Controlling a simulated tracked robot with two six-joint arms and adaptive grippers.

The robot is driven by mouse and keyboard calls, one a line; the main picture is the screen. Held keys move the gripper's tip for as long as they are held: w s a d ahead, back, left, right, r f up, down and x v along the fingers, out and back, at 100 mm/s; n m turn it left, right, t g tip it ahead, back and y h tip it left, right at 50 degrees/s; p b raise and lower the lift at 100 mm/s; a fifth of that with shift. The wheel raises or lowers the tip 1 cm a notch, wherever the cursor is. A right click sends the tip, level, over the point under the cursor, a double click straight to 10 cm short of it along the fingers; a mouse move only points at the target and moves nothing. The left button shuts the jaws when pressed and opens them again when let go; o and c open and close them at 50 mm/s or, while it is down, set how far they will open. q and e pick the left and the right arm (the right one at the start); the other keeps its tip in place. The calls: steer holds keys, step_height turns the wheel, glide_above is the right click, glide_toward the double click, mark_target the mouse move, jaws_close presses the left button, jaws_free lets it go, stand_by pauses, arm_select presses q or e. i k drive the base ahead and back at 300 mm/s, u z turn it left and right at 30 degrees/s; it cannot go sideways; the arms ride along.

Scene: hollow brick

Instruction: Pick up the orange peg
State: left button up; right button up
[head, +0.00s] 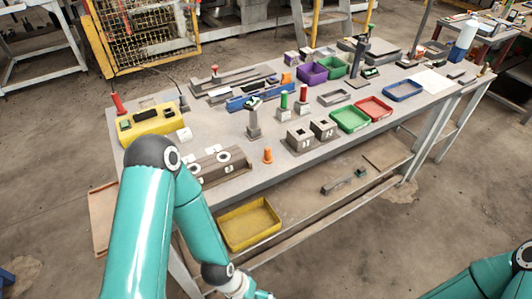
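The orange peg (267,156) stands upright on the grey workbench (345,150), near its front edge. It is small, with a wider base. Two grey hollow blocks (301,140) stand to its right, and a long brown-grey block (222,165) with round white-ringed fittings lies to its left.
Green and red trays (351,118) lie farther right. A yellow control box (150,124) is at the left end. A yellow tray (249,224) sits on the lower shelf. The bench top immediately around the peg is clear.

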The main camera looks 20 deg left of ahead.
mark_target(267, 158)
steer(key=u, duration=0.1)
steer(key=i, duration=0.25)
steer(key=u, duration=2.4)
steer(key=k, duration=1.3)
steer(key=z, duration=1.05)
steer(key=i, duration=1.15)
steer(key=u, duration=0.15)
